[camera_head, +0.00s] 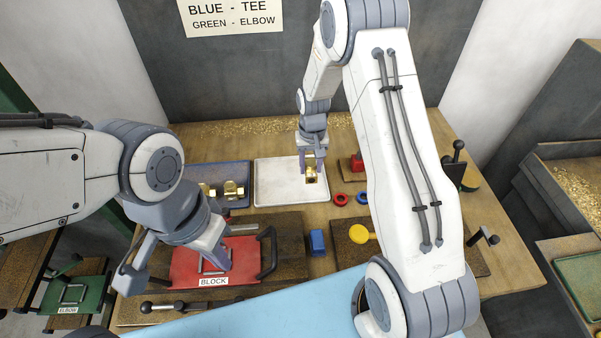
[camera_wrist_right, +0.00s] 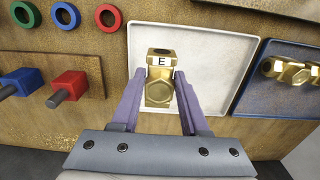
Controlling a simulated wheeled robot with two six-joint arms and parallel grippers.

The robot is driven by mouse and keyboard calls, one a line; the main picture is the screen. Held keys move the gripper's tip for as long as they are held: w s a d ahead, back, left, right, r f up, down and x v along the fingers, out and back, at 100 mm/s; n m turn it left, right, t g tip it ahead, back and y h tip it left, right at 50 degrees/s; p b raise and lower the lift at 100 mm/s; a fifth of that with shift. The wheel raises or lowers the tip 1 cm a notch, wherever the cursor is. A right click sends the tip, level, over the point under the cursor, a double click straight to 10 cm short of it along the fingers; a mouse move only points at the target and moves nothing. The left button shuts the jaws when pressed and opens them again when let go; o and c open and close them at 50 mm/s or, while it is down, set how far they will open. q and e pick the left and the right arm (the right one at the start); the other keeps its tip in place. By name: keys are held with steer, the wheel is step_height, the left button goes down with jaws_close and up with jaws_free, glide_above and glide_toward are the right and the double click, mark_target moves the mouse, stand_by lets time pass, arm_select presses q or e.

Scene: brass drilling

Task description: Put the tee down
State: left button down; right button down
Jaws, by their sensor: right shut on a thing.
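My right gripper (camera_head: 309,160) is over the right part of the white tray (camera_head: 277,187). It is shut on a brass fitting (camera_head: 311,175). In the right wrist view the fitting (camera_wrist_right: 160,85) sits between the two purple fingers and bears a white label with the letter E. The white tray (camera_wrist_right: 215,50) lies behind it; whether the fitting touches it I cannot tell. My left gripper (camera_head: 212,250) is over the red plate marked BLOCK (camera_head: 240,272); its finger gap is not clear.
A blue tray (camera_head: 232,168) with brass fittings (camera_head: 234,189) lies left of the white tray. Red (camera_head: 341,199) and blue (camera_head: 361,198) rings and a red block (camera_head: 356,164) lie to its right. A blue block (camera_head: 317,242) and a yellow knob (camera_head: 359,234) stand nearer.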

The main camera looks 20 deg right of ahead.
steer(key=a, duration=0.1)
steer(key=w+a+f, duration=0.1)
steer(key=shift+a+f+p, duration=0.25)
steer(key=shift+a+p, duration=0.05)
step_height(320, 180, down, 4)
steer(key=shift+r+p, duration=0.2)
steer(key=shift+p, duration=0.7)
steer(key=shift+f, duration=0.2)
steer(key=shift+f, duration=0.2)
steer(key=shift+c, duration=2)
jaws_free()
steer(key=shift+s, duration=0.1)
